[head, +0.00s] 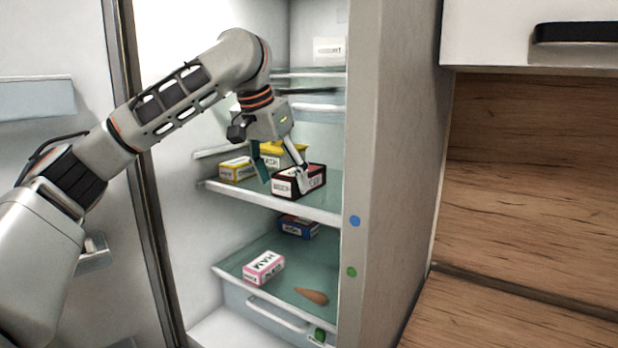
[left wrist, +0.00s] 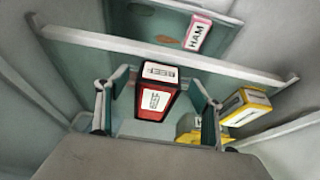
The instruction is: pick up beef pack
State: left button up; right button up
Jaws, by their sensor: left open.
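The beef pack (head: 314,178), a black and red box with white labels, stands on the glass fridge shelf near its front edge. It also shows in the left wrist view (left wrist: 155,92), where a label reads BEEF. My left gripper (head: 284,182) is open at the pack, with one finger overlapping the pack and the other to its left in the head view. In the left wrist view, the pack lies between the two spread fingers of the left gripper (left wrist: 157,108), with gaps visible on both sides. My right gripper is not in view.
Yellow boxes (head: 235,169) (head: 285,149) stand left of and behind the pack. On the shelf below are a blue box (head: 298,227), a pink and white ham pack (head: 263,267) and a carrot (head: 312,296). The fridge side wall (head: 375,200) rises close on the right.

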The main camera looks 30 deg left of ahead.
pick_arm(q)
jog(key=shift+w+a+f, duration=0.1)
jog(key=shift+w+f, duration=0.05)
jog(key=shift+f, duration=0.25)
jog(key=shift+s, duration=0.2)
jog(key=shift+c, duration=0.4)
jog(key=c, duration=1.5)
jog(key=shift+o, duration=0.2)
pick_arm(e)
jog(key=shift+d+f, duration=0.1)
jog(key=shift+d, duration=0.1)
pick_arm(q)
jog(key=shift+w+r, duration=0.1)
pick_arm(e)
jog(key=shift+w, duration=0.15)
pick_arm(q)
jog(key=shift+w+r, duration=0.1)
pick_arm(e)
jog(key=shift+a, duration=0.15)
